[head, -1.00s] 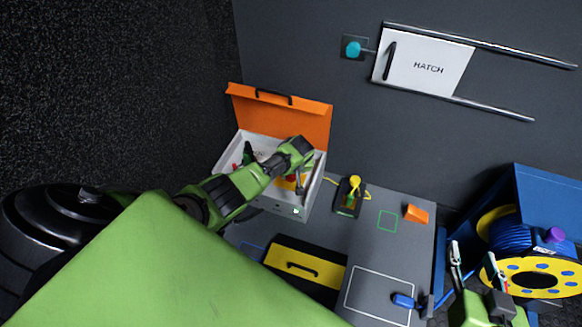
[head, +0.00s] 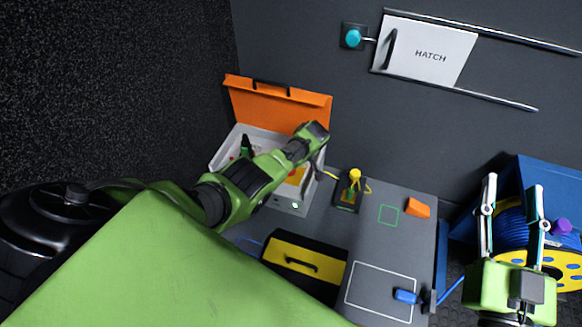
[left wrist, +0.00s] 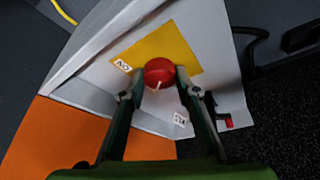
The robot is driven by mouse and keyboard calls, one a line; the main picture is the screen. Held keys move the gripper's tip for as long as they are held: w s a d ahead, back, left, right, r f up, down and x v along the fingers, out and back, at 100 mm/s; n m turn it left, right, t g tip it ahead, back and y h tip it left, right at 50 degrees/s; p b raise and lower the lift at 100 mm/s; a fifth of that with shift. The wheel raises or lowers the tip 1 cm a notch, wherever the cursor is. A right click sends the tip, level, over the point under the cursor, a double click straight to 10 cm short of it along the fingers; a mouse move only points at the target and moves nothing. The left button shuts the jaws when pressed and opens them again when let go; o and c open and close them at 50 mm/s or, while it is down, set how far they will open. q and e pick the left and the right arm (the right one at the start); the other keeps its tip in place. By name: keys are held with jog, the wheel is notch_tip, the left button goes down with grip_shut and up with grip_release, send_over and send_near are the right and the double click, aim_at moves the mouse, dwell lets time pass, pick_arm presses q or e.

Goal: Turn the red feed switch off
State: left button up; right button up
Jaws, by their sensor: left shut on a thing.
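The red feed switch (left wrist: 159,72) is a round red knob with a white mark, on a yellow plate (left wrist: 168,50) inside the white box. An "ON" label (left wrist: 123,65) is beside it; a second label (left wrist: 181,119) is hard to read. The knob's white mark points down in the left wrist view. My left gripper (left wrist: 158,92) is shut on the knob, one finger on each side. In the head view my left arm covers most of the switch. My right gripper (head: 512,188) is open and empty in front of the blue cable reel.
The white box (head: 290,207) has a raised orange lid (head: 278,103). A yellow-black case (head: 304,262), a yellow-and-green item (head: 350,190), an orange wedge (head: 418,208) and a blue plug (head: 407,297) are on the grey bench. The blue reel unit (head: 545,180) stands at right.

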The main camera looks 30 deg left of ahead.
dwell(0.3)
pick_arm(q)
jog(key=o, duration=1.1)
jog(key=shift+r, duration=0.1)
jog(key=shift+v, duration=5.95)
